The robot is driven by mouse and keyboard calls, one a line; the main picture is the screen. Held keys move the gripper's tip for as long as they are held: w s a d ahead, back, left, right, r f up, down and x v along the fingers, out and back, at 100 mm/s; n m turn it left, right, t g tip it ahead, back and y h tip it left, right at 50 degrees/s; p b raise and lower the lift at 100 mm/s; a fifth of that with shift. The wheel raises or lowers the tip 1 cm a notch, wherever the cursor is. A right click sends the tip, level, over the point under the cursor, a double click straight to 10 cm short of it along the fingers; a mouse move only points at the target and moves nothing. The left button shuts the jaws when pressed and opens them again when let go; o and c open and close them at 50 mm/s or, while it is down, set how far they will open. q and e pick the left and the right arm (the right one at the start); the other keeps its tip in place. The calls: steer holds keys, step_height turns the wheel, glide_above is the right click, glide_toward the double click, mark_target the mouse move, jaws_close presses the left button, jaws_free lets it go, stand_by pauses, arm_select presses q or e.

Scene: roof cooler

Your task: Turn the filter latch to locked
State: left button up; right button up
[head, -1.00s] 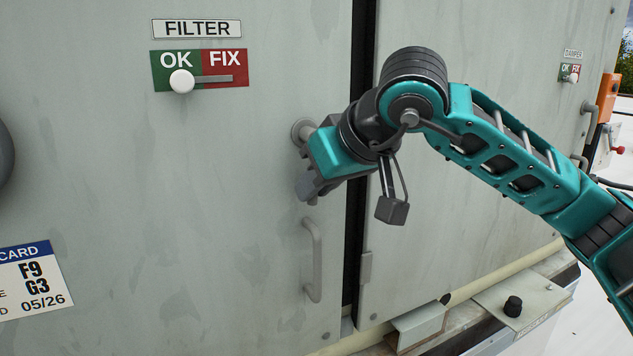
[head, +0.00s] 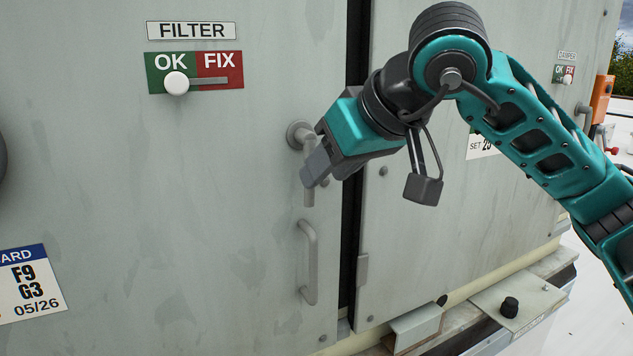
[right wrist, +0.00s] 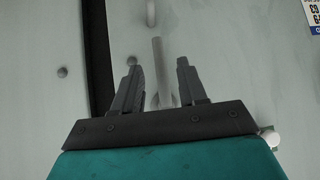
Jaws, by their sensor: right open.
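The filter latch (head: 297,132) is a grey round hub with a lever (head: 308,194) pointing straight down, on the left door beside the gap. My right gripper (head: 312,174) is in front of the lever and hides its middle. In the right wrist view the fingers of my right gripper (right wrist: 158,65) are apart, with the lever (right wrist: 158,52) showing between them; I cannot tell whether either finger touches it. The FILTER sign (head: 191,30) sits above an OK/FIX slider (head: 176,83), whose white knob is at the green OK end. My left gripper is out of view.
A fixed pull handle (head: 308,262) is just below the latch. A dark vertical gap (head: 351,220) separates the left door from the right panel (head: 450,230). A filter card (head: 30,283) is at lower left. A ledge with a black knob (head: 510,307) runs along the bottom right.

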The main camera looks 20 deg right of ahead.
steer(key=v, duration=0.8)
